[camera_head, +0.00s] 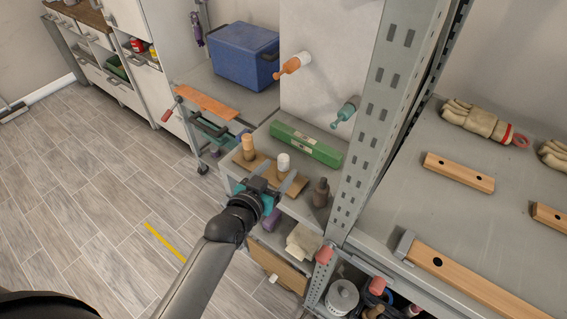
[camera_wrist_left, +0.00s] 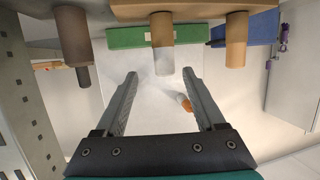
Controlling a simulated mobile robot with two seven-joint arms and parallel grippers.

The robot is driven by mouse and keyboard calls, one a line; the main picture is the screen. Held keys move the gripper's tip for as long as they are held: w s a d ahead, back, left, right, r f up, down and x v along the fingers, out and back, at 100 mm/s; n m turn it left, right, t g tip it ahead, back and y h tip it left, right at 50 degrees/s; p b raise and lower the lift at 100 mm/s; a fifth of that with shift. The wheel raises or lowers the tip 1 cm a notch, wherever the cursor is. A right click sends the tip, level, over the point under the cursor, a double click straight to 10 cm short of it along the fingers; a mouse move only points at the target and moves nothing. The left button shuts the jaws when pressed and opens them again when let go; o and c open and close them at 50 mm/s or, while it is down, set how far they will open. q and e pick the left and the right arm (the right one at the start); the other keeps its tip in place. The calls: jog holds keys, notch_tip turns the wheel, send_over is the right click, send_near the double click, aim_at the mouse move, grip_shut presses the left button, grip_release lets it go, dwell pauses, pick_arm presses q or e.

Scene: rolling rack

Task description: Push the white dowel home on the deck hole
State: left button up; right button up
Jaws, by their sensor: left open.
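The white dowel (camera_head: 283,163) stands upright on the wooden strip (camera_head: 264,165) on the rack's deck. In the left wrist view, which shows the scene upside down, the white dowel (camera_wrist_left: 163,58) appears against the wooden strip (camera_wrist_left: 195,11). My left gripper (camera_head: 277,176) is open, just in front of the dowel. In the wrist view its fingertips (camera_wrist_left: 161,78) lie either side of the dowel's line, with gaps and no visible contact. The deck hole and the dowel's lower end are hidden. My right gripper is not in view.
A tan dowel (camera_head: 248,148) stands left of the white one, a dark brown peg (camera_head: 321,193) to the right. A green box (camera_head: 305,144) lies behind. The grey rack upright (camera_head: 365,130) stands close on the right. Orange (camera_head: 291,66) and teal (camera_head: 344,113) pegs stick out behind.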

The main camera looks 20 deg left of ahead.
aim_at(281, 162)
pick_arm(q)
jog(key=x, duration=0.4)
jog(key=shift+w+a+r, duration=0.15)
jog(key=shift+w+a, duration=0.1)
jog(key=shift+a, duration=0.1)
jog(key=shift+w+d, duration=0.1)
jog(key=shift+w, duration=0.35)
jog(key=shift+c, duration=0.2)
grip_shut()
